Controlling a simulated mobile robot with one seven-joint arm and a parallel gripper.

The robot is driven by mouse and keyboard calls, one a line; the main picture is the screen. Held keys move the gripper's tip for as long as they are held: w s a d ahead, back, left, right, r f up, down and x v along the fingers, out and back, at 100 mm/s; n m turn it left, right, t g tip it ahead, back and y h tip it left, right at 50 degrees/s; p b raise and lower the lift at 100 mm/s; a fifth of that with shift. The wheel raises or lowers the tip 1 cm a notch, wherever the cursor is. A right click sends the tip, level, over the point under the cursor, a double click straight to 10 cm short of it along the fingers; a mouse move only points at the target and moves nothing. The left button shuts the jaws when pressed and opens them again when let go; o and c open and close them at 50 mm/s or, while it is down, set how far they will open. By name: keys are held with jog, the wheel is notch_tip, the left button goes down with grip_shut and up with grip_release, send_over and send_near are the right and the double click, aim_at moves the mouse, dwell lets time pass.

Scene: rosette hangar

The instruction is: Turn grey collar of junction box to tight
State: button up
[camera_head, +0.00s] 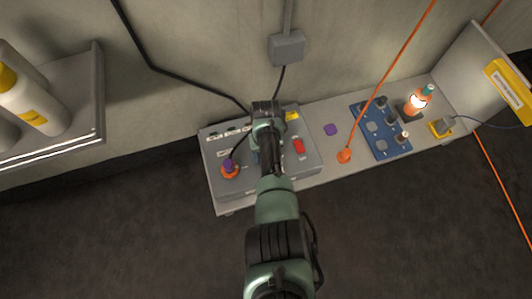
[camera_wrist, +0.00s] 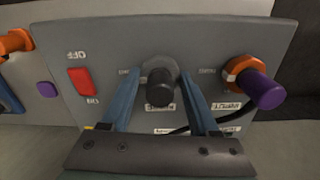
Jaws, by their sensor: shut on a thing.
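The junction box (camera_head: 210,160) is a grey sloped panel box on the bench; its panel (camera_wrist: 215,40) fills the wrist view, upside down. The grey collar (camera_wrist: 172,69) sits around a black plug (camera_wrist: 160,92) in the middle of the panel. My gripper (camera_wrist: 160,80) has its two blue fingers on either side of the collar, shut on it. In the head view my arm hides the collar. Small labels flank the collar, partly covered by my fingers, so its setting cannot be read.
An orange collar with a purple plug (camera_wrist: 264,90) is beside the grey one. A red OFF switch (camera_wrist: 81,81) is on the other side. A blue socket panel (camera_head: 378,130), an orange plug (camera_head: 344,156) and a lit orange lamp (camera_head: 418,101) stand along the bench to the right.

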jog(key=shift+m, duration=0.6)
jog(key=o, duration=1.4)
jog(key=shift+c, duration=0.2)
notch_tip(320, 180, up, 13)
jog(key=p, duration=0.9)
